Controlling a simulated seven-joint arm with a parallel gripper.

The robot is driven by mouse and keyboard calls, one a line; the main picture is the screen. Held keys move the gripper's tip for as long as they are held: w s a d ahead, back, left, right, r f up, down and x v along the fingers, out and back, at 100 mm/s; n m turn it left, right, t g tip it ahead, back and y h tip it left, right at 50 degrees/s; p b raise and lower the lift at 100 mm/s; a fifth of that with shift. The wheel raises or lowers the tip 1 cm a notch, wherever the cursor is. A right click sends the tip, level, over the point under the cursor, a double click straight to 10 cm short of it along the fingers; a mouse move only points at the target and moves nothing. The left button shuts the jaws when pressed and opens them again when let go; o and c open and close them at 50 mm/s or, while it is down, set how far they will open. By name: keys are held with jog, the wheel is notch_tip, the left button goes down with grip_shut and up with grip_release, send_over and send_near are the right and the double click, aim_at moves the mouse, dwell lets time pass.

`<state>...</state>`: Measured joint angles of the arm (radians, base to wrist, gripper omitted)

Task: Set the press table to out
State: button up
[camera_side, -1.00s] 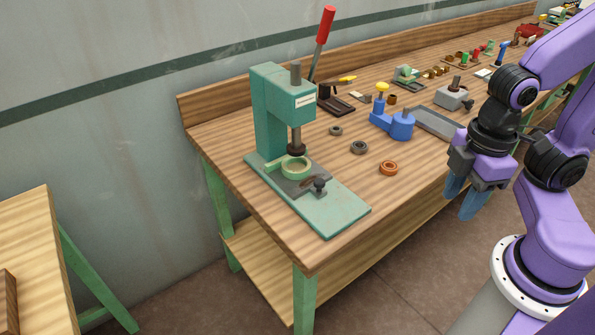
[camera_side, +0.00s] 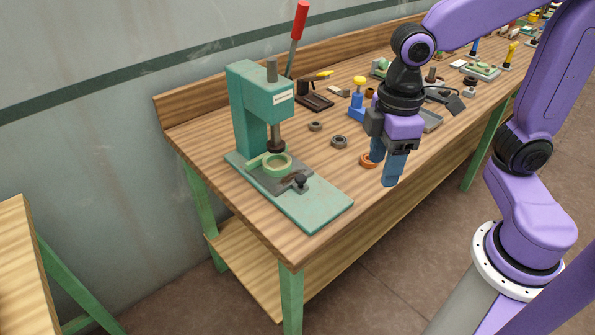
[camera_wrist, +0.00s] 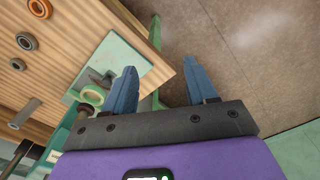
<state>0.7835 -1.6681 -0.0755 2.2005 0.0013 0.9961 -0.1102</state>
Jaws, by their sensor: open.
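The green press (camera_side: 262,110) stands at the left end of the workbench, with a red-handled lever (camera_side: 301,20) rising behind it. Its press table (camera_side: 275,172) is a grey sliding plate on the green base, carrying a pale green ring (camera_side: 275,162) under the ram. A small dark knob (camera_side: 301,180) stands on the plate's front end. My gripper (camera_side: 389,175) is open and empty, fingers down, to the right of the press and above the bench front. In the wrist view the gripper fingers (camera_wrist: 163,90) are apart, with the press base (camera_wrist: 122,60) beyond them.
An orange ring (camera_side: 367,160) lies just behind my fingers. Two grey rings (camera_side: 339,141) lie between it and the press. A blue fixture (camera_side: 357,100) with a yellow knob stands behind. The bench front edge is close below my gripper.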

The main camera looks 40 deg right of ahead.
jog(key=w+a+m, duration=0.1)
jog(key=w+a, duration=0.1)
jog(key=w, duration=1)
jog(key=m, duration=0.1)
send_near(301, 177)
notch_tip(301, 177, down, 8)
jog(key=shift+w+a+f, duration=0.1)
jog(key=shift+w+f, duration=0.05)
jog(key=shift+f, duration=0.1)
